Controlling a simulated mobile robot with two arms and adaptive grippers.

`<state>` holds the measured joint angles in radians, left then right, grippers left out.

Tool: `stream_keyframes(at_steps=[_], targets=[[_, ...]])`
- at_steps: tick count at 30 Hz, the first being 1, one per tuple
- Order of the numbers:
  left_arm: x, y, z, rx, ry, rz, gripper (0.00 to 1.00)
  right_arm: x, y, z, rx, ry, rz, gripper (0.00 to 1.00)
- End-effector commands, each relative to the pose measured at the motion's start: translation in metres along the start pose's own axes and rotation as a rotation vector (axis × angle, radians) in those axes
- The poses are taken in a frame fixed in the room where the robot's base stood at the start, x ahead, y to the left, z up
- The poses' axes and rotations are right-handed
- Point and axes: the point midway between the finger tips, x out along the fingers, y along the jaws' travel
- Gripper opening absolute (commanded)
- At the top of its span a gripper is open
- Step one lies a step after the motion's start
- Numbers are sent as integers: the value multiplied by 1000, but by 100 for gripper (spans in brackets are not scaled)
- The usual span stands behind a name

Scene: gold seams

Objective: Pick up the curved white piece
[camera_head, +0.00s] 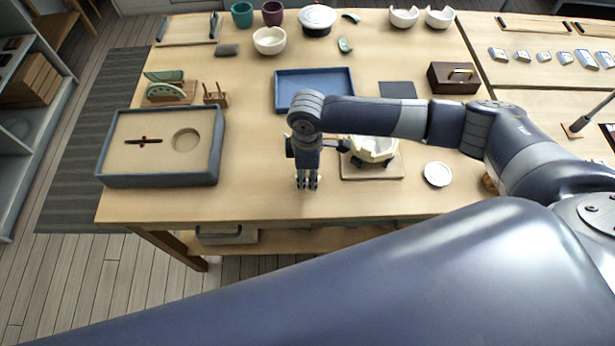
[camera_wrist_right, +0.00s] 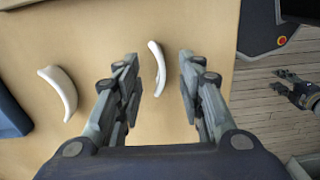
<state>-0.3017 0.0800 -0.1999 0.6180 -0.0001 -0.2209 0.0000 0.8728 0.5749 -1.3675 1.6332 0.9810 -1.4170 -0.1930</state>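A curved white piece (camera_wrist_right: 158,68) lies on the wooden table between the two spread fingers of my right gripper (camera_wrist_right: 158,90) in the right wrist view. The fingers do not visibly touch it. A second, wider curved white piece (camera_wrist_right: 60,90) lies further left in that view. In the head view my right gripper (camera_head: 307,182) points down over the front middle of the table, and the pieces are hidden or too small to make out there. My left gripper (camera_wrist_right: 296,90) shows small at the right of the wrist view, over the floor, its fingers apart and empty.
A broken white bowl (camera_head: 374,148) sits on a board (camera_head: 385,171) right of my right gripper, partly behind my arm. A small white dish (camera_head: 438,174) lies further right. A blue tray (camera_head: 315,84) is behind, and a grey-rimmed box (camera_head: 112,150) stands left. The table between is clear.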

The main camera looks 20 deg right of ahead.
Motion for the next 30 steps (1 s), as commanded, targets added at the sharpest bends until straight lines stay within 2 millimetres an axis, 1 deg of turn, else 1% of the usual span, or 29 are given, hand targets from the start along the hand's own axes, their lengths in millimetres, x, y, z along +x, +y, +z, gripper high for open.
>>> stream_keyframes(at_steps=[1,3,6,12,13,14,15,17,18,30], targets=[[-4,0,-3,0,5,0,40,6,0,0,0,-3,-2,36],[-5,-1,-6,0,9,-1,40,14,0,0,0,-2,-1,36],[-5,-1,-7,0,11,-1,40,21,0,0,0,-1,0,36],[-5,-1,-7,0,10,-1,40,23,0,0,-1,0,1,36],[-5,-1,-6,0,10,-1,40,23,0,0,-1,0,1,34],[-5,-1,-6,0,10,-1,40,23,0,0,-1,0,1,27],[-5,-1,-6,0,9,-1,40,22,0,0,-1,0,1,18],[-5,-1,-6,0,8,-1,40,22,0,0,0,0,1,4],[-5,-1,-5,0,8,-1,40,22,0,0,0,0,1,0],[-4,-1,-4,0,5,-1,40,21,0,0,0,0,1,0]])
